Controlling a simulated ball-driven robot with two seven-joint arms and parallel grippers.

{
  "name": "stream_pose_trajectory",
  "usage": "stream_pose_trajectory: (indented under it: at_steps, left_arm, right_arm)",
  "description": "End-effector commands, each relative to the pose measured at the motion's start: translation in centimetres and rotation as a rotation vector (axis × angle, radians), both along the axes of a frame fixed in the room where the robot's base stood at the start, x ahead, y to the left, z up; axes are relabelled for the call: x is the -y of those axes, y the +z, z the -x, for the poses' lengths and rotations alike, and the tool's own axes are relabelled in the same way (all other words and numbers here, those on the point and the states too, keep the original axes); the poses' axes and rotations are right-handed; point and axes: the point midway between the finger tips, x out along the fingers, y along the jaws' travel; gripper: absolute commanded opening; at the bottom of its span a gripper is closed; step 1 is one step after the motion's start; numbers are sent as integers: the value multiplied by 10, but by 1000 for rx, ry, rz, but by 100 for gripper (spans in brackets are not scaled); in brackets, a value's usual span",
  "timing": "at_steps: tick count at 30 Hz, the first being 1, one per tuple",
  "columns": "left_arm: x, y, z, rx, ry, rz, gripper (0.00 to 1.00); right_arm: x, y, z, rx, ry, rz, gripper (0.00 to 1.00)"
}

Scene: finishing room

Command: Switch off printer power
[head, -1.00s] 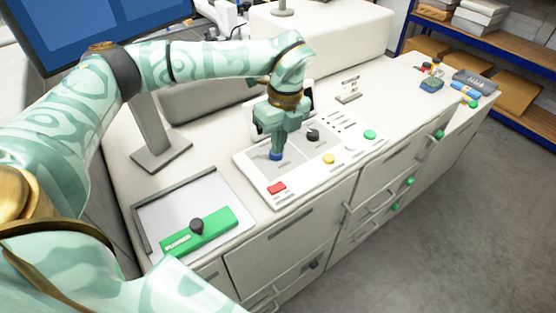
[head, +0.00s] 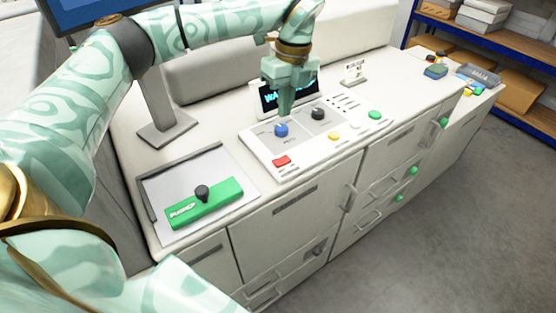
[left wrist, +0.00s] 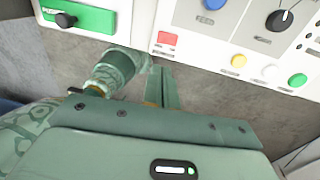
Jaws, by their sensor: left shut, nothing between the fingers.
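The printer control panel (head: 262,153) lies on the white cabinet top. It carries a blue knob (head: 281,130), a black knob (head: 318,114), a red button (head: 282,160), a yellow button (head: 334,136) and a green button (head: 375,115). A small dark display (head: 270,97) with cyan letters starting "WA" stands behind, partly hidden by my gripper. My left gripper (head: 287,112) is shut and empty, just behind and above the blue knob, apparently clear of it. The left wrist view shows the red button (left wrist: 167,38) and the black knob (left wrist: 280,20) with its white pointer.
A grey tray (head: 150,200) with a green block (head: 205,203) and black knob lies at the left. A monitor stand (head: 167,132) is behind it. A small sign (head: 354,71) stands behind the panel. Small items lie at the far right end.

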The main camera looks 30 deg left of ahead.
Motion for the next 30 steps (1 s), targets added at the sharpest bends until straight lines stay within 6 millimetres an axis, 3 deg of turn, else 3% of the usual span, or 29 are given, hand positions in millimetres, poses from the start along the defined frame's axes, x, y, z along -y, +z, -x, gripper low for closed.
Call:
stream_pose_trajectory:
  at_steps: [7,11,19,30]
  left_arm:
    - [0,1,0,0,1,0,0]
    - [-1,-8,1,-2,0,-1,0]
    - [-3,-59,8,-4,0,0,0]
    - [-6,-124,14,-1,1,0,0]
  right_arm:
    - [-2,3,-16,24,-1,-3,36]
    - [-9,3,-22,35,-5,-12,36]
    - [-12,3,-10,17,-6,-16,36]
    - [-7,7,-11,18,-4,-10,36]
